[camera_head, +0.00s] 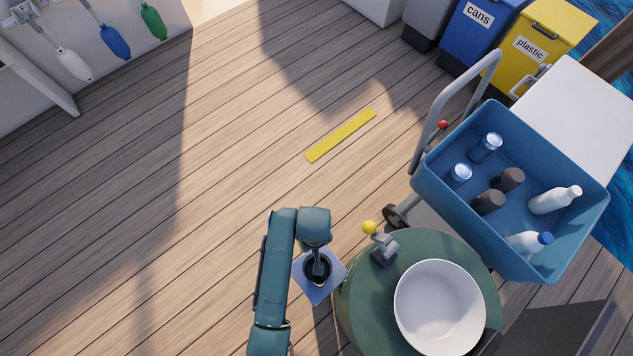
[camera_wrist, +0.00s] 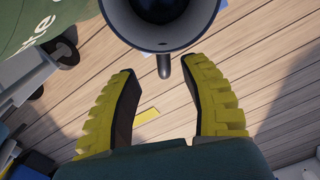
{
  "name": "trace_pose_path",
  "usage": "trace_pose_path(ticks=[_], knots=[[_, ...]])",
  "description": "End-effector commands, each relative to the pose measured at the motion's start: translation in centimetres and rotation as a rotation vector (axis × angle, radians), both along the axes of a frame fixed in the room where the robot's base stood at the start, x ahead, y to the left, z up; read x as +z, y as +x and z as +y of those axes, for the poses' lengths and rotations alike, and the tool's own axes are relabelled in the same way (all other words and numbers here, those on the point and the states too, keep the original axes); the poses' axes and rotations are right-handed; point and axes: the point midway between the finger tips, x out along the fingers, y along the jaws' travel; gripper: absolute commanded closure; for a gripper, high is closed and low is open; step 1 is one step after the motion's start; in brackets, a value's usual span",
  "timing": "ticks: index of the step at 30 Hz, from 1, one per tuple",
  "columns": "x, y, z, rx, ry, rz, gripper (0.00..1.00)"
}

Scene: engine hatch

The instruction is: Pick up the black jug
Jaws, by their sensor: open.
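The black jug (camera_head: 318,270) stands on a small light blue square surface, just left of the round green table, partly hidden under my arm. In the wrist view the jug (camera_wrist: 163,43) is at the top edge, seen from above into its open mouth. Its handle (camera_wrist: 163,68) juts toward my gripper. My gripper (camera_wrist: 161,75) is open, with its two yellow fingers spread. In that view the handle lies between the fingertips; I cannot tell the height difference. The fingers look apart from the jug. In the head view my arm hides most of the gripper.
The green round table (camera_head: 358,318) holds a white bowl (camera_head: 440,307) and a grey device with a yellow knob (camera_head: 369,228). A blue cart (camera_head: 500,262) with bottles and cans stands to the right. The light blue square (camera_head: 323,292) lies under the jug. The wooden deck to the left is clear.

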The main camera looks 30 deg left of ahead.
Motion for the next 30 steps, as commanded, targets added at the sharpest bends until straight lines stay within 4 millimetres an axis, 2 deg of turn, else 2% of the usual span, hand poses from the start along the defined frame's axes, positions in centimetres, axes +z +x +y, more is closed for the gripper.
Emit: trace_pose_path(ticks=[5,12,19,20,24,27,30], knots=[[-1.8,0.2,0.3,0.000,0.001,-0.002,0.55],[-5.7,0.4,1.0,0.000,0.000,0.000,0.55],[-5.5,0.4,1.0,-0.001,0.001,-0.002,0.55],[-5.5,0.4,1.0,-0.001,0.001,-0.002,0.57],[-5.5,0.4,1.0,-0.001,0.001,-0.002,0.84],[-5.5,0.4,1.0,-0.001,0.000,-0.001,1.00],[-5.5,0.4,1.0,-0.001,0.000,-0.001,1.00]])
